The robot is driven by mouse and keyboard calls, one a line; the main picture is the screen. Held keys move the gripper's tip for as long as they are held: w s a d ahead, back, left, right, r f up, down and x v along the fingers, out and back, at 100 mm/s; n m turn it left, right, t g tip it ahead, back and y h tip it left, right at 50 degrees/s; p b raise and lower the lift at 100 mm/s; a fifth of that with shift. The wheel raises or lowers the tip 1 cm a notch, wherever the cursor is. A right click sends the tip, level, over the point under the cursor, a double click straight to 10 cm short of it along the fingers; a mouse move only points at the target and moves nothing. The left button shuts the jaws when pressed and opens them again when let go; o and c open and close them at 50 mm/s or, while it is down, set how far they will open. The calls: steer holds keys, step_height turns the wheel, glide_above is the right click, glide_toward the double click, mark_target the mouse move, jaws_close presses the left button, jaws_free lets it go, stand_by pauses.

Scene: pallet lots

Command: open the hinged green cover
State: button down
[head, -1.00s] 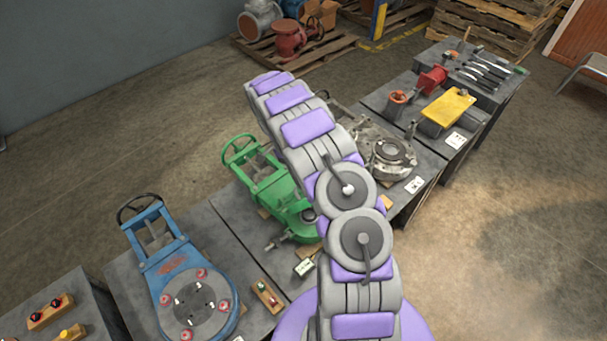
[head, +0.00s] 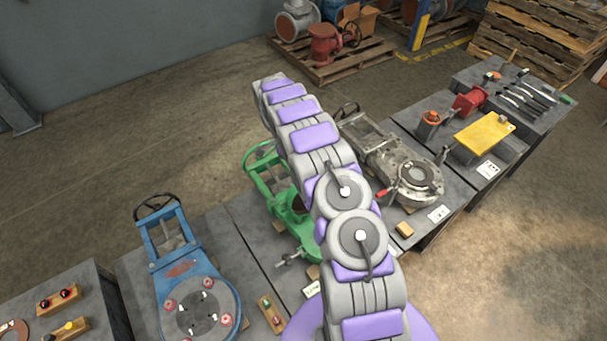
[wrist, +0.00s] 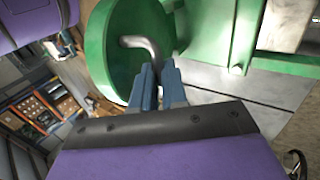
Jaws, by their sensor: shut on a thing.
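The green assembly (head: 290,212) stands on a dark bench in the head view, partly hidden behind my arm. The round green cover (wrist: 112,62) fills the upper left middle of the wrist view, with a bent grey metal handle (wrist: 140,42) on its face. My gripper (wrist: 158,72), with blue fingers, is shut on the end of this handle. The gripper and cover cannot be made out behind my arm in the head view. The cover's hinge and exact angle cannot be told.
A blue valve (head: 185,275) stands to the left and a grey valve (head: 415,178) to the right, close to my arm. A yellow plate (head: 484,135) and a red part (head: 470,100) lie farther right. Open floor lies behind the benches.

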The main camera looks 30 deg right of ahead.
steer(key=shift+w+f, duration=0.3)
steer(key=shift+w, duration=0.05)
stand_by(0.3)
steer(key=c, duration=1.2)
jaws_free()
steer(key=shift+o, duration=0.2)
steer(key=shift+r, duration=0.1)
steer(key=s+a+r+p, duration=0.1)
steer(key=s+r, duration=0.1)
steer(key=s, duration=0.5)
steer(key=s+a+r+p, duration=0.2)
steer(key=s, duration=0.6)
steer(key=shift+s+a+r, duration=0.2)
steer(key=shift+s+r, duration=0.05)
steer(key=shift+r, duration=0.15)
